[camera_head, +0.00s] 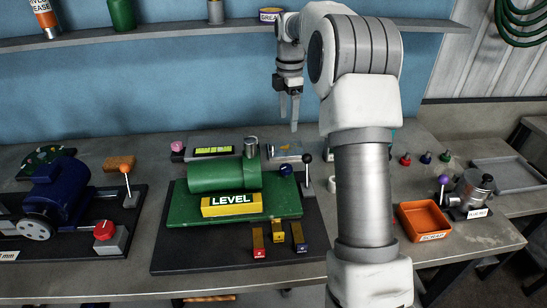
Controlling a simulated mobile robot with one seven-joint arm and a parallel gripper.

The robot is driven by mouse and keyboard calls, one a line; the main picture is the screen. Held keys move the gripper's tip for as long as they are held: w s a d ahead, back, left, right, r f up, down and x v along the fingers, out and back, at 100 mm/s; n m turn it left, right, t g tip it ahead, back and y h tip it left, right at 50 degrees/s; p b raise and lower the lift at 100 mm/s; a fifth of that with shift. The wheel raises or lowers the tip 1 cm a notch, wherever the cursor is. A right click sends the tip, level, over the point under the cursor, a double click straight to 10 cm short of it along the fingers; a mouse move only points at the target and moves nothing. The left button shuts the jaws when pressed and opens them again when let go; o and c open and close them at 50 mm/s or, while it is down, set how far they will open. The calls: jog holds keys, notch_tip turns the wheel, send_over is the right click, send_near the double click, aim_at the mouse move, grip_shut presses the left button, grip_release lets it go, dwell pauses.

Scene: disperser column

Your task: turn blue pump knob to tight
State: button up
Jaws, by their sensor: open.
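A green pump body (215,175) with a yellow LEVEL block (232,204) in front sits on a green base on a dark mat. A dark blue round knob (287,169) shows at the pump's right end; I cannot tell whether it is loose or tight. My gripper (294,130) points down with its fingers apart and empty, in the air above and behind the knob. It does not touch the knob. My arm hides part of the bench right of the pump.
A black-knobbed lever (306,172) stands close right of the blue knob. Several small coloured blocks (278,237) lie in front. A blue motor (57,190) is at left, an orange SCRAP bin (425,220) at right. A shelf (170,33) runs along the wall.

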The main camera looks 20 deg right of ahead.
send_near(286, 167)
notch_tip(286, 167, down, 9)
jog(key=shift+r+p, duration=0.2)
jog(key=shift+p, duration=0.15)
grip_shut()
dwell(0.5)
